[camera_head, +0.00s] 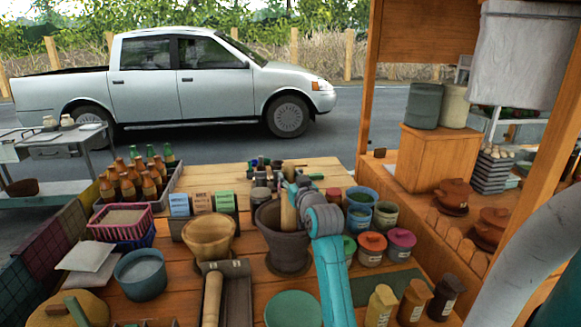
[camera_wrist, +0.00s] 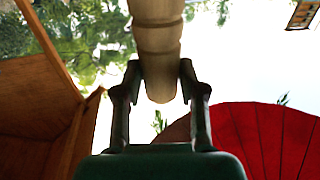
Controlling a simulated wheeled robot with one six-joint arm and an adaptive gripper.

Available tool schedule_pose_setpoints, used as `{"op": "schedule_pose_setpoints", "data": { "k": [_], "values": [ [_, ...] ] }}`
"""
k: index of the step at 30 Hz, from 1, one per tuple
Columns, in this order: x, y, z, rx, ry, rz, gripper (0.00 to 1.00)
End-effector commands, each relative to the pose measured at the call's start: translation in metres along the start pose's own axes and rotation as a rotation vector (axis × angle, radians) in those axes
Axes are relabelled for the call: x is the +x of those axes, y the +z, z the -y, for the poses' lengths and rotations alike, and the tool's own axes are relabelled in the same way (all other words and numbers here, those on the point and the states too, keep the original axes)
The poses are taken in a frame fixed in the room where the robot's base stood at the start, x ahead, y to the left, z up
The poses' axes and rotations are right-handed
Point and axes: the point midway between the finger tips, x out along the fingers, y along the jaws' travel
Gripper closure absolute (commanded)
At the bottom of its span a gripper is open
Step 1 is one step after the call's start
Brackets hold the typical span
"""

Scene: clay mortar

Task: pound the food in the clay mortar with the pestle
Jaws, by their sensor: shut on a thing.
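The dark clay mortar (camera_head: 287,252) stands on the wooden table in the middle of the head view. The pale wooden pestle (camera_head: 288,212) is upright, its lower part inside the mortar's mouth. My gripper (camera_head: 303,190) is at the pestle's upper part, partly hidden by my own arm. In the wrist view, the two fingers of my gripper (camera_wrist: 158,82) are shut on the pestle (camera_wrist: 157,40), one on each side, and its rounded end shows between them. The food inside the mortar cannot be seen.
A tan mortar (camera_head: 208,240) stands close to the left, with another pestle (camera_head: 212,300) lying in a tray in front. Lidded pots (camera_head: 371,246) and tubs crowd the right. Bottles (camera_head: 130,180) stand at the back left. Little free table shows around the mortar.

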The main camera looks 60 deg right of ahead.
Motion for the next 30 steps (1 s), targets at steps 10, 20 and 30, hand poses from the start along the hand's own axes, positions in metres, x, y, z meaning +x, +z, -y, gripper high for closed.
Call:
{"op": "schedule_pose_setpoints", "data": {
  "k": [10,20,30],
  "values": [
    [0.0,0.048,0.0,0.001,-0.001,0.001,1.0],
    [0.0,0.063,-0.001,-0.001,0.0,-0.007,1.0],
    [0.0,0.032,0.0,0.0,-0.001,-0.004,1.0]
  ]
}}
